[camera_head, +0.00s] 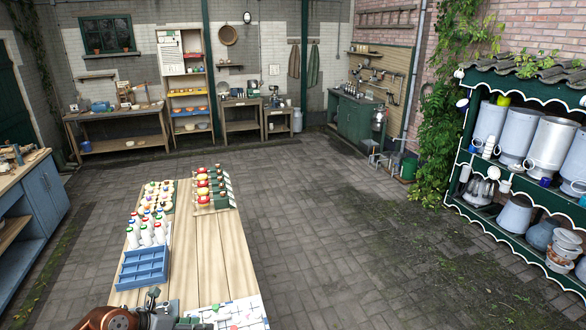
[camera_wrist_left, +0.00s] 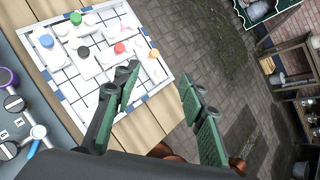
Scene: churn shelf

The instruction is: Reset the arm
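My left gripper (camera_wrist_left: 160,88) shows in the left wrist view with its two green-padded fingers spread apart and nothing between them. It is above the wooden table (camera_wrist_left: 150,122), near a white gridded board (camera_wrist_left: 105,62) with small coloured pieces on it. In the head view part of my left arm and gripper shows at the bottom edge, low over the near end of the table (camera_head: 205,262), just left of the board (camera_head: 232,314). My right gripper is in neither view.
On the table stand a blue divided crate (camera_head: 143,267), several white bottles with coloured caps (camera_head: 146,236) and a rack with red items (camera_head: 214,190). A green shelf with metal churns (camera_head: 549,143) stands at the right. The paved floor between is clear.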

